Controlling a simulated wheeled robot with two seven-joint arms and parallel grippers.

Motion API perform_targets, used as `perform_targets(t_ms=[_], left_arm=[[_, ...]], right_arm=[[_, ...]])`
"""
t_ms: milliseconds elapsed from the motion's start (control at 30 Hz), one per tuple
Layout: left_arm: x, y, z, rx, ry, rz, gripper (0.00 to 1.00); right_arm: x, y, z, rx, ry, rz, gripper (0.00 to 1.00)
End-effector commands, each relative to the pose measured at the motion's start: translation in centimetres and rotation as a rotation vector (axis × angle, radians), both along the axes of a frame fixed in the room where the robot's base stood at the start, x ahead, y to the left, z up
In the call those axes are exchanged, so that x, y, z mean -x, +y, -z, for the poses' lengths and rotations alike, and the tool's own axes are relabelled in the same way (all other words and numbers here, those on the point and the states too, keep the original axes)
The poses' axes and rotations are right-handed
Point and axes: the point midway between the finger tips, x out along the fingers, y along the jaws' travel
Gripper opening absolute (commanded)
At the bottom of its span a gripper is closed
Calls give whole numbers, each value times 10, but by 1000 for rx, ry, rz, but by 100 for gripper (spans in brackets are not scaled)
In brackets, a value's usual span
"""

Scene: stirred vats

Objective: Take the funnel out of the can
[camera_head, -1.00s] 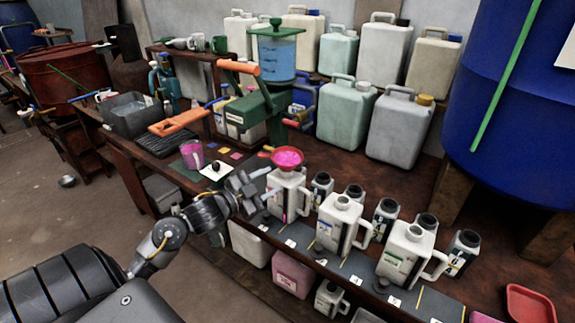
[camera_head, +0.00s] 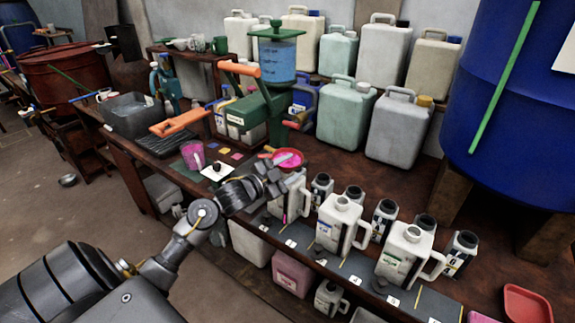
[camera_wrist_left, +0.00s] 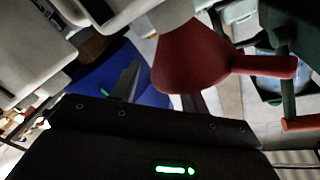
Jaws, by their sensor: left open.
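The red funnel (camera_head: 290,156) with a pink inside sits upright in the mouth of a white can (camera_head: 293,203) at the left end of the can row. My left gripper (camera_head: 277,172) is open at the funnel's near side and hides part of its rim and the can's top. In the left wrist view the red funnel (camera_wrist_left: 187,60) and its handle lie just beyond the fingers (camera_wrist_left: 163,88), with the spout end at the pale can neck (camera_wrist_left: 170,14). I cannot tell whether the fingers touch the funnel. My right gripper is not in view.
Several white cans (camera_head: 342,222) and dark-capped bottles (camera_head: 384,218) stand close to the right. A green press (camera_head: 262,110) with orange handles stands behind the funnel. A pink cup (camera_head: 193,154) is to the left. A red tray (camera_head: 528,304) lies at the far right.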

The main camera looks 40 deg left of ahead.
Motion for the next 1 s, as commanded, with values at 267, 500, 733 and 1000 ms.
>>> perform_targets(t_ms=[267, 500, 733, 1000], left_arm=[[-27, -6, 0, 1, 0, 0, 45], [-28, -6, 0, 0, 0, 0, 41], [-28, -6, 0, 0, 0, 0, 11], [-28, -6, 1, 1, 2, 0, 0]], right_arm=[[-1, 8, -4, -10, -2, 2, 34], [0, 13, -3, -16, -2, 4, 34], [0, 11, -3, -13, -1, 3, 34], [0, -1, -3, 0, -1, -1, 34]])
